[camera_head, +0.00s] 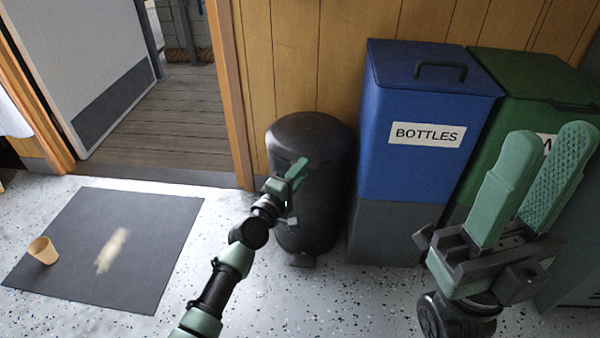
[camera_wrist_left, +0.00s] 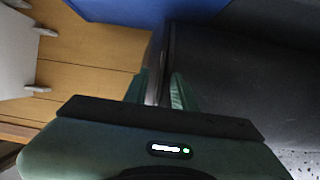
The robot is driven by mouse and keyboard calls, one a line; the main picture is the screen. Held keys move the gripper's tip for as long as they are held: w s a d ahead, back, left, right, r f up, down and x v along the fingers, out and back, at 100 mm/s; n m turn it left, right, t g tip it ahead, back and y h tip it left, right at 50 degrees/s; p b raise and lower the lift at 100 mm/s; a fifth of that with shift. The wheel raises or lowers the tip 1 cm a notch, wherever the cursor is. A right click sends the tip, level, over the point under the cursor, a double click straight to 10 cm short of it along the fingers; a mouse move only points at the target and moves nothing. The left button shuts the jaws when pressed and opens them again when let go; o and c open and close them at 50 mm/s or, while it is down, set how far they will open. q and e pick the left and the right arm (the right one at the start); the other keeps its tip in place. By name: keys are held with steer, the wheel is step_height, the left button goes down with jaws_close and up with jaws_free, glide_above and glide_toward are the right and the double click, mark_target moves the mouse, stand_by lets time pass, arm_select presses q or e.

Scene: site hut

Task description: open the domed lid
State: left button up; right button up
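A black cylindrical bin (camera_head: 318,205) with a domed lid (camera_head: 310,130) stands against the wooden wall, its lid down. My left gripper (camera_head: 291,172) is in front of the bin's upper part, just below the lid. In the left wrist view, my left gripper's fingers (camera_wrist_left: 158,88) are apart, with the dark bin (camera_wrist_left: 235,85) close beyond them. I cannot tell whether they touch it. My right gripper (camera_head: 548,135) is open and empty, raised at the right in front of the green bin.
A blue bin (camera_head: 420,110) labelled BOTTLES and a green bin (camera_head: 535,75) stand right of the black one. A dark mat (camera_head: 155,225) with a tan cup (camera_head: 43,251) and a pale patch lies at left, before an open doorway. The speckled floor between is clear.

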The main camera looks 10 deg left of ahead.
arm_select(q)
jaws_close()
stand_by(1.3)
